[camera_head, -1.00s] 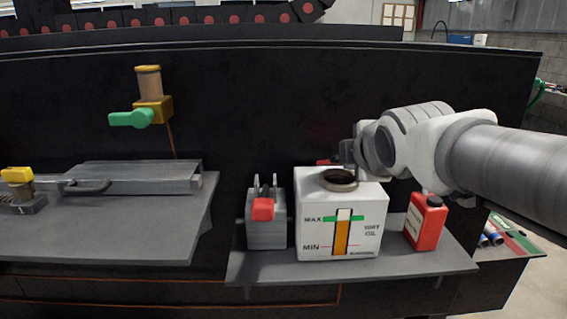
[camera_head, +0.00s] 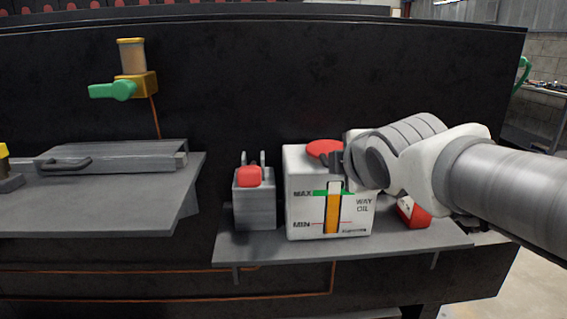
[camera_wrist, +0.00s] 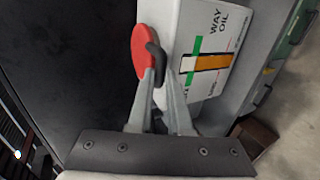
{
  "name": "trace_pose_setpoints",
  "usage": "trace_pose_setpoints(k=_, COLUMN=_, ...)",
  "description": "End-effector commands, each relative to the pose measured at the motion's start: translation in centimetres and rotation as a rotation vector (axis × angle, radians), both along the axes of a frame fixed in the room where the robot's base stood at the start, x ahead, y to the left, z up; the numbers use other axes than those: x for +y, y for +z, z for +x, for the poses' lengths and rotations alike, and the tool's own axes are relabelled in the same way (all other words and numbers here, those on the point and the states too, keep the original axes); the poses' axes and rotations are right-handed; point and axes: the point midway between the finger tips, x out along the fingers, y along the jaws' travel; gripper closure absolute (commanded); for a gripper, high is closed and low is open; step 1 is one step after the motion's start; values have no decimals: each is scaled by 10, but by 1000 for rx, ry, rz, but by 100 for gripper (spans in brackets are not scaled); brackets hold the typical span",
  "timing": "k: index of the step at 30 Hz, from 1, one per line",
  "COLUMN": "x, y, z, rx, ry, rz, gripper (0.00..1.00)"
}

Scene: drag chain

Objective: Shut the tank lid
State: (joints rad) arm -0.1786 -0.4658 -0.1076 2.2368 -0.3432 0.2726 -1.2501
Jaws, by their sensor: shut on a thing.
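The white way-oil tank (camera_head: 300,190) stands on a grey shelf, its MAX/MIN gauge facing me. Its red lid (camera_head: 324,148) lies over the top, where the filler opening is hidden; I cannot tell if it is fully seated. In the wrist view the red lid (camera_wrist: 144,48) shows at the tank's (camera_wrist: 190,25) top edge, with a dark tab (camera_wrist: 156,60) beside it. My gripper (camera_wrist: 159,74) is shut on the lid at this tab. In the head view my gripper (camera_head: 340,160) is at the lid's right side, partly hidden by my wrist.
A grey block with a red part (camera_head: 249,177) stands left of the tank. The shelf front (camera_head: 350,252) is clear. A green-handled valve (camera_head: 113,91) is on the black wall.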

Motion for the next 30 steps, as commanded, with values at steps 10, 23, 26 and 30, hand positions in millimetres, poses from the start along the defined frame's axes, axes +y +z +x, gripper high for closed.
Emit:
trace_pose_setpoints(k=10, x=0, y=-22, z=-3, rx=50, ry=-3, rz=-5, gripper=100)
trace_pose_setpoints(k=23, x=0, y=-21, z=-3, rx=49, ry=-3, rz=-5, gripper=53)
trace_pose_setpoints(k=26, x=0, y=-19, z=-5, rx=47, ry=-3, rz=-5, gripper=53)
trace_pose_setpoints(k=30, x=0, y=-10, z=-16, rx=42, ry=-2, rz=-5, gripper=53)
